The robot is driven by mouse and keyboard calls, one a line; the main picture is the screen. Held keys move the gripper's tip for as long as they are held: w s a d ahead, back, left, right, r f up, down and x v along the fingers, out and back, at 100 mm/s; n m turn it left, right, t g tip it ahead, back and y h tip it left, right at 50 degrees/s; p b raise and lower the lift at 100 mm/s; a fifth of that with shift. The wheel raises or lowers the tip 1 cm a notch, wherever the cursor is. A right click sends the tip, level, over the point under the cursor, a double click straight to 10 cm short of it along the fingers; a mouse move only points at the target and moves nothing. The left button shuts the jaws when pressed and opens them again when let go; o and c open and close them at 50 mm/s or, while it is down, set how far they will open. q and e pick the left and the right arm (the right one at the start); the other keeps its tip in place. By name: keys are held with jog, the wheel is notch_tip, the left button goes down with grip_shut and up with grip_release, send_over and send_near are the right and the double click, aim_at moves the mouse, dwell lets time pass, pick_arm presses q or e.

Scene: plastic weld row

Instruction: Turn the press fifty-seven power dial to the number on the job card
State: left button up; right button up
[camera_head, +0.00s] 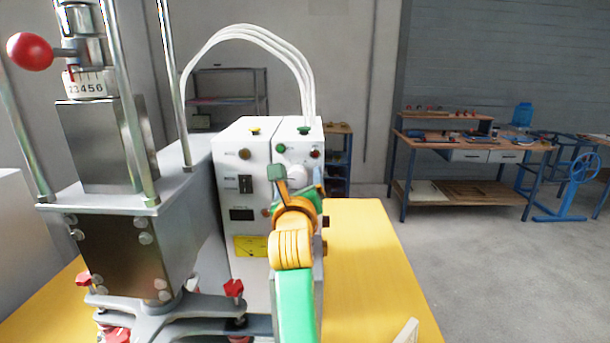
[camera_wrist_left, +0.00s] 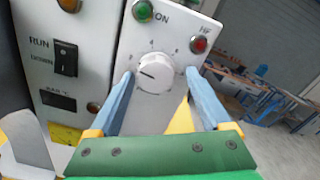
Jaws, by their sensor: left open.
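The white power dial (camera_wrist_left: 154,72) sits on the front of the white control box (camera_head: 245,150), below a green button and a red lamp. Its dark pointer line points left and slightly up. I cannot tell how close the fingertips are to the panel. No readable job card shows. My right gripper is not in view.
The press (camera_head: 130,240) stands left of the box, with a red ball lever (camera_head: 30,51) and a numbered scale (camera_head: 88,84). A pale object (camera_head: 407,332) is cut off at the bottom. A workbench (camera_head: 470,150) stands behind.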

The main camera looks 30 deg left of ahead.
pick_arm(q)
jog(key=shift+s+r, duration=0.25)
jog(key=shift+s, duration=0.35)
jog(key=shift+s+a, duration=0.1)
jog(key=c, duration=0.4)
grip_shut()
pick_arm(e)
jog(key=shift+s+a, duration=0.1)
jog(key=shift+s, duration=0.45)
pick_arm(q)
jog(key=shift+f, duration=0.1)
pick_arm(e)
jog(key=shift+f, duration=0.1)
